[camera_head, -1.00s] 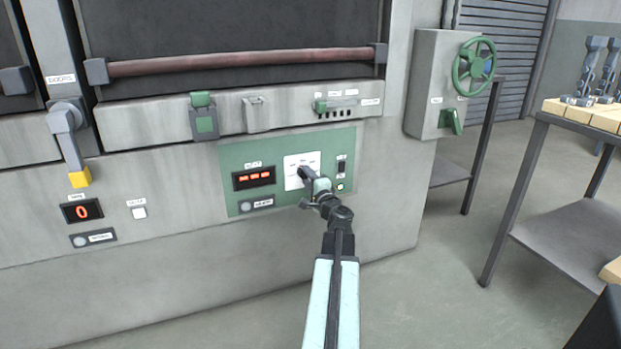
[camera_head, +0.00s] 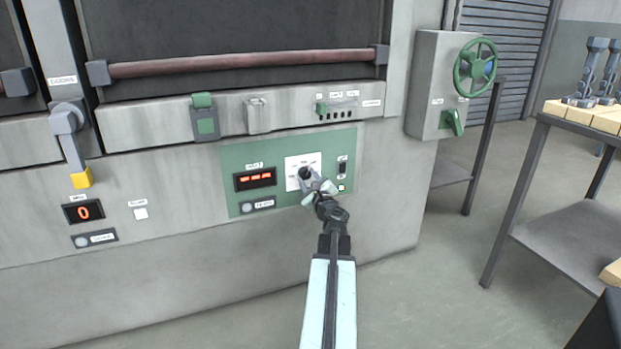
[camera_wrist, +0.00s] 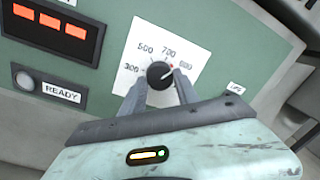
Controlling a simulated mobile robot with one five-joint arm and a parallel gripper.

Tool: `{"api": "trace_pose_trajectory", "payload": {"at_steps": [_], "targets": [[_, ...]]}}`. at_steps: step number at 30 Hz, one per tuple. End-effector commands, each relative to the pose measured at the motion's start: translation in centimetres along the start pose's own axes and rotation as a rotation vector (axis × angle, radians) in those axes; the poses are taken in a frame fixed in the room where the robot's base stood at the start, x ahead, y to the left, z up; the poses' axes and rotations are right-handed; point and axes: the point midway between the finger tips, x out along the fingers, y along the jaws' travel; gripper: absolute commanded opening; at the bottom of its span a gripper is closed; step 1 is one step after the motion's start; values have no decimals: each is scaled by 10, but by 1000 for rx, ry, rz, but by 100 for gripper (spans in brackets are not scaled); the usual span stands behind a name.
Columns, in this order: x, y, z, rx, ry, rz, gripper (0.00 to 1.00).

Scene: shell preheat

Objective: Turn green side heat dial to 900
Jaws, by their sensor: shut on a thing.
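The heat dial is a round black knob (camera_wrist: 160,74) on a white scale plate (camera_wrist: 133,48), set in the green panel (camera_head: 237,160). In the wrist view the plate reads 300, 500, 700 and a blurred last mark at the right. A small red mark on the knob's upper right edge points between 700 and that last mark. My gripper (camera_wrist: 162,80) has one finger on each side of the knob and is shut on it. In the head view the dial (camera_head: 304,172) shows just beyond my gripper (camera_head: 308,180).
A red segmented display (camera_head: 255,178) and a READY lamp (camera_head: 248,206) lie left of the dial. A small switch (camera_head: 342,167) sits to its right. A lidded green box (camera_head: 204,120) and a slider (camera_head: 321,108) are above.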

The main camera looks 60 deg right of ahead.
Motion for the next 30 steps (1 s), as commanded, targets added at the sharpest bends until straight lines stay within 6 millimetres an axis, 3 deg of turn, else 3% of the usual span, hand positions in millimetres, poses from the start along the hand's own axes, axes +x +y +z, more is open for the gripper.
{"api": "trace_pose_trajectory", "payload": {"at_steps": [12, 30], "targets": [[0, -3, -1, 246, 21, -10, 0], [0, -3, -2, 308, 25, -12, 0]]}}
